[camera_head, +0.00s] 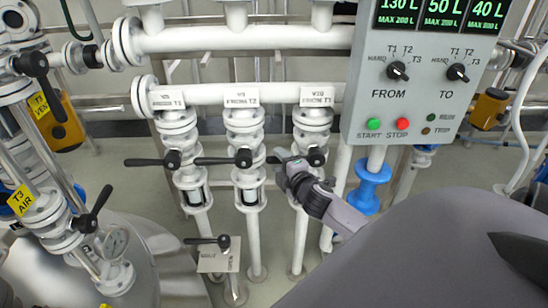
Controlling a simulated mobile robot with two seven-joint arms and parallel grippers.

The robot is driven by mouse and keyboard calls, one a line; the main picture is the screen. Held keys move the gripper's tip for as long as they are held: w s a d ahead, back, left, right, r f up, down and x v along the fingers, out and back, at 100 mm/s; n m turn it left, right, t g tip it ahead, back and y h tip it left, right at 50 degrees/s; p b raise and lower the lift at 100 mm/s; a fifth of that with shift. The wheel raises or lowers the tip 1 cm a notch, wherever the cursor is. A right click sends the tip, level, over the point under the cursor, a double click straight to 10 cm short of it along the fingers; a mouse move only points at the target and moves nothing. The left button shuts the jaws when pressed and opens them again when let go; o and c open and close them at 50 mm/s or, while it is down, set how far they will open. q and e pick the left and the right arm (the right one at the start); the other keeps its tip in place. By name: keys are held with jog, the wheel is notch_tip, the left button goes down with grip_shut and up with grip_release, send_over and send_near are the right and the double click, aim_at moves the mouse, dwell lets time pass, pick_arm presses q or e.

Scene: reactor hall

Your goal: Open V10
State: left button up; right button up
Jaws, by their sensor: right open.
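The label that appears to read V10 (317,96) is on the rightmost of three white vertical pipes, at the centre of the head view. Below it is the valve's black lever hub (316,157). Its lever seems to point left, across the pipe, with its tip (271,159) showing past my gripper. My right gripper (281,167) is open, at the lever just left of the hub. It hides part of the lever and pipe; I cannot tell whether the fingers touch or straddle the lever. My left gripper is not in view.
Two similar valves with black levers (150,162) (222,161) stand to the left. A grey control box (424,110) with displays, knobs and buttons is at upper right. A lower lever (208,240) sits by a small plate. A steel tank (125,250) is at lower left.

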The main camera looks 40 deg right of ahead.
aim_at(275, 157)
jog(key=shift+x, duration=1.95)
grip_shut()
